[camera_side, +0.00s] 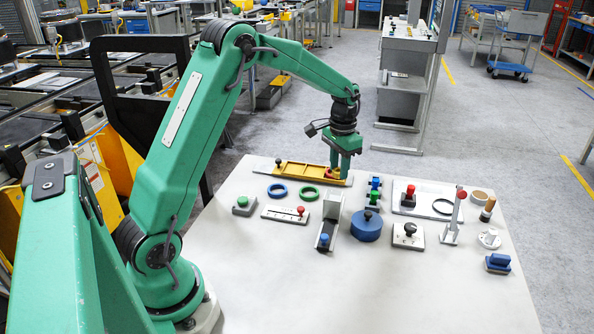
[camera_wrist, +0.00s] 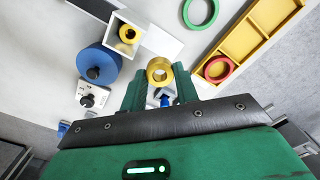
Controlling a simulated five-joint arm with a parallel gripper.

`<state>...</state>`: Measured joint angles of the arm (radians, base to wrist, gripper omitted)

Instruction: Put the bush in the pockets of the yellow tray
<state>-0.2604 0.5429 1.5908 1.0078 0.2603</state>
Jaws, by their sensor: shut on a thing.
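The yellow tray (camera_wrist: 278,17) is long, with walls dividing it into pockets. It lies right of my gripper in the wrist view and at the back of the table in the side view (camera_side: 297,172). A red ring (camera_wrist: 208,72) lies at its near end. My gripper (camera_wrist: 159,82) is shut on a brass-yellow bush (camera_wrist: 153,66), a short ring held between the green fingertips and apart from the tray in the wrist view. In the side view my gripper (camera_side: 343,175) is by the tray's right end, and the bush is hidden there. Another yellow bush (camera_wrist: 128,33) shows in a white holder.
A green ring (camera_side: 308,193) and a blue ring (camera_side: 277,190) lie in front of the tray. The front of the table is clear.

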